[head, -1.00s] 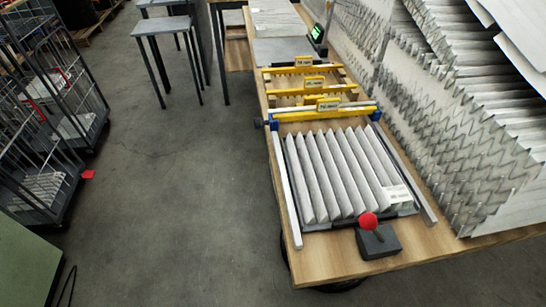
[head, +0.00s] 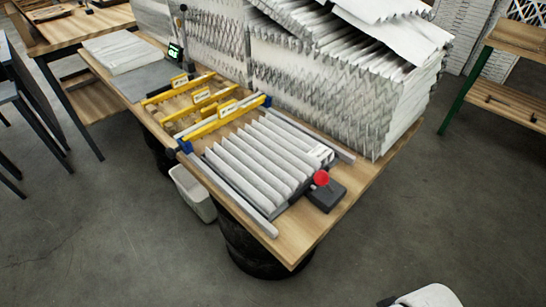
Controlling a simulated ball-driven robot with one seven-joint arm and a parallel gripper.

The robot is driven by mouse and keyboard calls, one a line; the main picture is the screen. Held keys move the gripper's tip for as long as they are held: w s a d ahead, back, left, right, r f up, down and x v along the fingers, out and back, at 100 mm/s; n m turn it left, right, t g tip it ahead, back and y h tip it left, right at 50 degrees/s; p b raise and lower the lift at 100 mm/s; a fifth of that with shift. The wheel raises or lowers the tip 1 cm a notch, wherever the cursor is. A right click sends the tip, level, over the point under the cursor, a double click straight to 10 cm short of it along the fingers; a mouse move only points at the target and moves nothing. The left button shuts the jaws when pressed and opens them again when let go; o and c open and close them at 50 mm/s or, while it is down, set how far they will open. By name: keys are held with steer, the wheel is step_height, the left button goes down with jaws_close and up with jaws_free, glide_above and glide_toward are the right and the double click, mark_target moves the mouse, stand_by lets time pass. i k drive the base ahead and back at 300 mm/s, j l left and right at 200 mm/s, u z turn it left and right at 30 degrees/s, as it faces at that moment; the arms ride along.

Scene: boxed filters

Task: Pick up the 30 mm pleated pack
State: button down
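A white pleated pack (head: 258,162) lies on the wooden bench (head: 292,246) in the head view, its folds standing up in rows. It sits between two grey metal rails, with a yellow bar (head: 226,122) with blue ends across its far side. A small white label (head: 320,153) is on its right edge. I cannot read the pack's size. My gripper is not in view.
A red-knobbed black box (head: 325,190) stands at the bench's near corner. Tall stacks of pleated sheets (head: 335,85) line the bench's back. A pale bin (head: 193,194) and black drum (head: 258,246) are below.

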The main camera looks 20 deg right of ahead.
mark_target(270, 162)
steer(key=u, duration=0.75)
steer(key=i+l+u, duration=0.1)
steer(key=l+u, duration=0.55)
steer(key=l, duration=0.2)
steer(key=i+l+u, duration=0.1)
steer(key=l+u, duration=0.25)
steer(key=l, duration=0.1)
